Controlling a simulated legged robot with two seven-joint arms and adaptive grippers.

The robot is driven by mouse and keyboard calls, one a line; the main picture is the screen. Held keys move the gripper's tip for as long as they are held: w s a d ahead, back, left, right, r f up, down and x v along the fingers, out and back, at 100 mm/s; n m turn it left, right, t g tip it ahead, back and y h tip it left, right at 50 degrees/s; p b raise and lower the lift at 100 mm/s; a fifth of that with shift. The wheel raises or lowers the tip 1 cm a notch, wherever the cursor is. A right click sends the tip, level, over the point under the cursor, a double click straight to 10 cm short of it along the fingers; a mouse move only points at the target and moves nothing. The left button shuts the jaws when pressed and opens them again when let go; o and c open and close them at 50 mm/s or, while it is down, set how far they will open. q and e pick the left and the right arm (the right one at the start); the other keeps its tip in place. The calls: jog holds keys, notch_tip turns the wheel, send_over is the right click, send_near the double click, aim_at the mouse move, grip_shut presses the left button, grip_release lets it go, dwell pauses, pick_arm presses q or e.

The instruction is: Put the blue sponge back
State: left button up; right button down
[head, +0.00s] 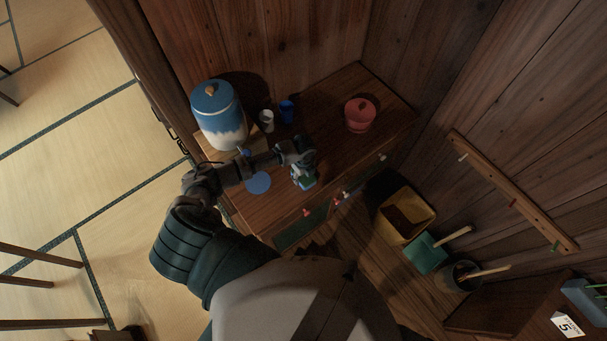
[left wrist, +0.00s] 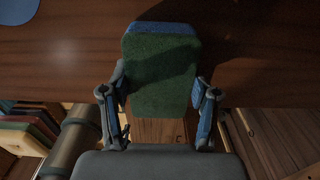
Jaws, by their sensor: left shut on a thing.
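The blue sponge (left wrist: 160,70) is between the two fingers of my left gripper (left wrist: 160,108) in the left wrist view. Its green face fills most of what shows, with a blue strip along its top edge. In the head view my left gripper (head: 304,176) is over the front part of the wooden cabinet top (head: 345,150), shut on the sponge, which is mostly hidden there by the gripper. I cannot tell whether the sponge touches the cabinet. My right gripper is not in view.
On the cabinet stand a blue-and-white lidded jar (head: 218,115), a white cup (head: 267,120), a blue cup (head: 287,110), a flat blue disc (head: 257,183) and a red pot (head: 360,115). A yellow bin (head: 405,214) and a peg rail (head: 512,190) are at right. The cabinet top's middle is clear.

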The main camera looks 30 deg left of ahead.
pick_arm(q)
jog(key=shift+f, duration=0.15)
jog(key=o, duration=1)
jog(key=shift+a, duration=0.2)
jog(key=shift+o, duration=0.6)
jog(key=shift+a, duration=0.1)
jog(key=shift+a+f, duration=0.1)
jog(key=shift+a, duration=0.05)
jog(key=shift+r, duration=0.3)
notch_tip(320, 180, up, 12)
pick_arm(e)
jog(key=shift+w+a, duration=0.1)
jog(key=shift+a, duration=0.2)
